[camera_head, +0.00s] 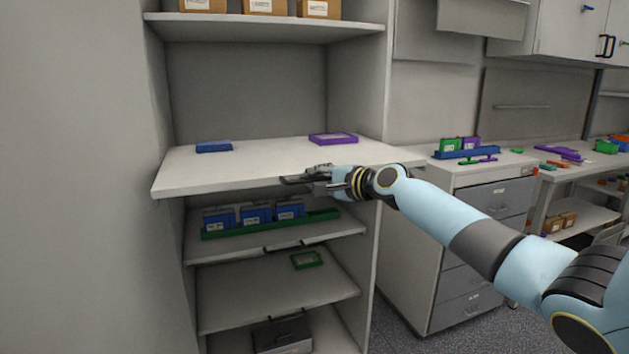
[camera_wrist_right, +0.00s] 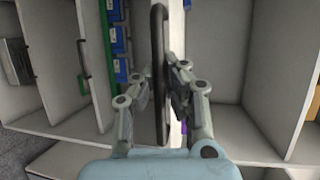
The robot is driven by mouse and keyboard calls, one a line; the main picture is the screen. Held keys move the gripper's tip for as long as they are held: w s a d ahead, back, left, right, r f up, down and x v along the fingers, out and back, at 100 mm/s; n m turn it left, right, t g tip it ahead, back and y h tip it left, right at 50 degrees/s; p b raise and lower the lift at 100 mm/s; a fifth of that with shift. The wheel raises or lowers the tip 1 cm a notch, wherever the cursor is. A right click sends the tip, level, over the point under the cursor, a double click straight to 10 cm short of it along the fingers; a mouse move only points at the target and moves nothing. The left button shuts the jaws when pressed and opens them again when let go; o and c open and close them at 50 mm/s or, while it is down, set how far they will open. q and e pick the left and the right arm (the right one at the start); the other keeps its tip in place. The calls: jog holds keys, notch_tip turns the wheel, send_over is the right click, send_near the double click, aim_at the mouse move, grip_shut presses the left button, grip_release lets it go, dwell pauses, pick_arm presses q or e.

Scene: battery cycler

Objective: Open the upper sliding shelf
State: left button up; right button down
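The upper sliding shelf (camera_head: 262,165) is a pale board in the tall grey cabinet. Its front edge stands out beyond the cabinet's side walls and the shelves below. My right gripper (camera_head: 312,182) is at this front edge, right of its middle. In the right wrist view the shelf's dark bar handle (camera_wrist_right: 158,50) runs between the fingers of my right gripper (camera_wrist_right: 160,95). My left gripper is in neither view.
A blue tray (camera_head: 214,147) and a purple tray (camera_head: 333,139) lie on the shelf. Below, a lower shelf (camera_head: 215,251) holds a green rack (camera_head: 320,216) with blue boxes. A drawer cabinet (camera_head: 450,215) stands close on the right.

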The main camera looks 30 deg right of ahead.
jog(key=c, duration=1.4)
grip_release()
jog(key=shift+f, duration=0.1)
jog(key=shift+c, duration=0.2)
jog(key=shift+o, duration=0.3)
jog(key=shift+s, duration=0.1)
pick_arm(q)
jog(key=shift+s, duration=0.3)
pick_arm(e)
jog(key=v, duration=1.2)
